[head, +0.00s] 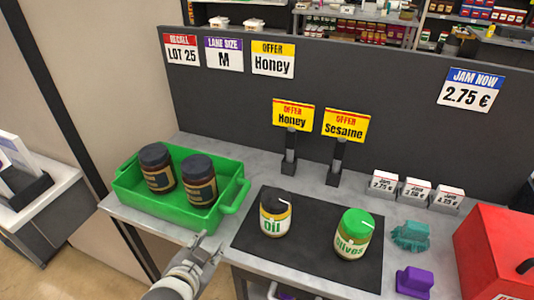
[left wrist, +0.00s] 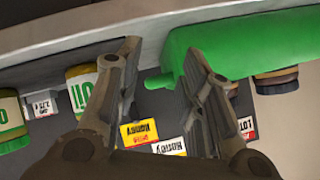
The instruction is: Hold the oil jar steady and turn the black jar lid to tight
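The oil jar (head: 275,225) stands upright on the black mat (head: 312,237). Its black lid (head: 277,199) sits on top; how tight it is I cannot tell. The oil jar also shows at left in the left wrist view (left wrist: 81,88), partly behind a finger. My left gripper (head: 205,247) is left of the oil jar in the head view, apart from it, above the counter's front edge. In the left wrist view (left wrist: 164,58) its two fingers are spread with nothing between them. My right gripper is not in view.
A jar of olives (head: 352,238) with a green lid stands right of the oil jar. A green crate (head: 125,185) with two dark-lidded jars is at left. Teal (head: 411,236) and purple (head: 414,281) objects and a red box (head: 495,250) are at right. Sign holders stand behind.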

